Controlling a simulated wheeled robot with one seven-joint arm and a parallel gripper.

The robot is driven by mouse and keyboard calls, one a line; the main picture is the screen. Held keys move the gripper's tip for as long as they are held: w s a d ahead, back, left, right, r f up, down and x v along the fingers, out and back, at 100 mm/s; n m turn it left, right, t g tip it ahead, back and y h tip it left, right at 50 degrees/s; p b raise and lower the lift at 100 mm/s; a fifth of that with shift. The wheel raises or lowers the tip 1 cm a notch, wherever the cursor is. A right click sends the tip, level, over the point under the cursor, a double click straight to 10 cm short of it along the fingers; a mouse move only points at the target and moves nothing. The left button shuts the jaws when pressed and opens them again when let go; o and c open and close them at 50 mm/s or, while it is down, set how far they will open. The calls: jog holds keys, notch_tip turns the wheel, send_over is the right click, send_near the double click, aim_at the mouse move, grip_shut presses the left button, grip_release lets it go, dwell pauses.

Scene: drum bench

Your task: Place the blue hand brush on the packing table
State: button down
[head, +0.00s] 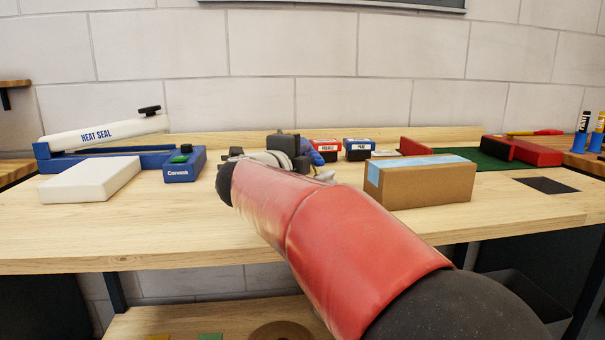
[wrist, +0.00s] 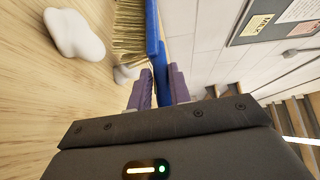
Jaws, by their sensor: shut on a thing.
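The blue hand brush (wrist: 153,32) with tan bristles is held in my gripper (wrist: 160,85) in the wrist view. The purple fingers are shut on its blue body, one on each side. In the head view my red arm hides most of the gripper, and a small blue part (head: 314,155) shows just beyond it, probably the brush. The packing table (head: 170,232) is the light wooden bench across the head view. The brush is over or near its back middle; I cannot tell whether it touches the wood.
A white box (head: 90,180) and a blue heat sealer (head: 110,162) stand left. A taped cardboard box (head: 425,185) stands right of my arm, with two small labelled boxes (head: 358,148) behind. A whitish lump (wrist: 75,35) lies beside the brush. The front left tabletop is clear.

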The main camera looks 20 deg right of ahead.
jog(key=shift+f, duration=1.4)
jog(key=shift+f+b, duration=0.65)
jog(key=shift+f, duration=0.1)
jog(key=c, duration=1.3)
grip_release()
jog(key=shift+f, duration=0.1)
jog(key=shift+r, duration=0.3)
jog(key=shift+r+p, duration=0.55)
jog(key=shift+p, duration=0.15)
jog(key=b+v, duration=0.1)
jog(key=v, duration=1.1)
